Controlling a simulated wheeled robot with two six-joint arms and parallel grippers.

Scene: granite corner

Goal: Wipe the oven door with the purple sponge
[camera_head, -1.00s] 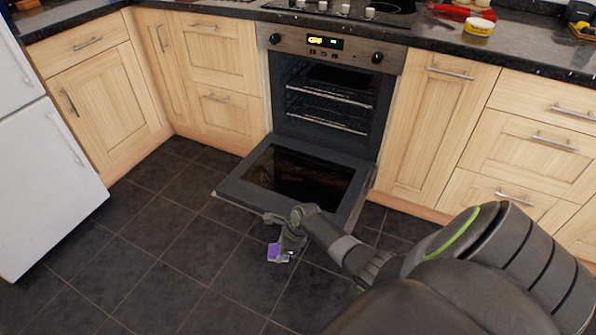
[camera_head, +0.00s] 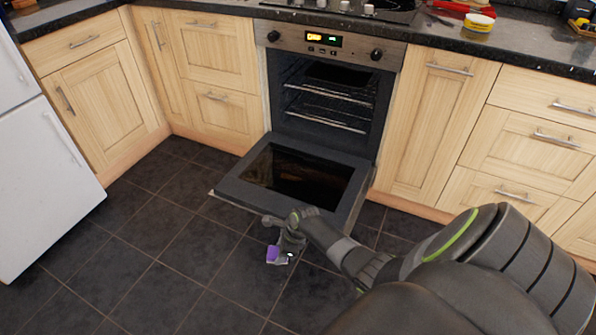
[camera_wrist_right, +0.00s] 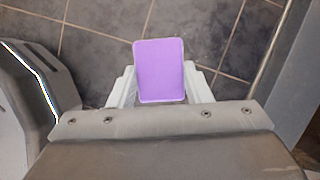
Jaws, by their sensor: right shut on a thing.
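The oven door (camera_head: 232,188) is folded down, its inner face with a dark glass panel turned up. My right gripper (camera_head: 276,259) is in front of the door's near edge, low over the floor tiles. It is shut on the purple sponge (camera_head: 273,254). In the right wrist view the purple sponge (camera_wrist_right: 159,72) sits between the two pale fingers of my right gripper (camera_wrist_right: 160,85), with floor tiles beyond it. The sponge appears apart from the door. My forearm covers part of the door's near right corner. My left gripper is not in view.
The oven (camera_head: 325,95) stands open with wire racks inside. Wooden cupboards (camera_head: 437,130) flank it, and a white fridge (camera_head: 45,180) stands at the left. A yellow tub (camera_head: 478,23) is on the dark worktop (camera_head: 530,45). The tiled floor (camera_head: 170,255) in front is clear.

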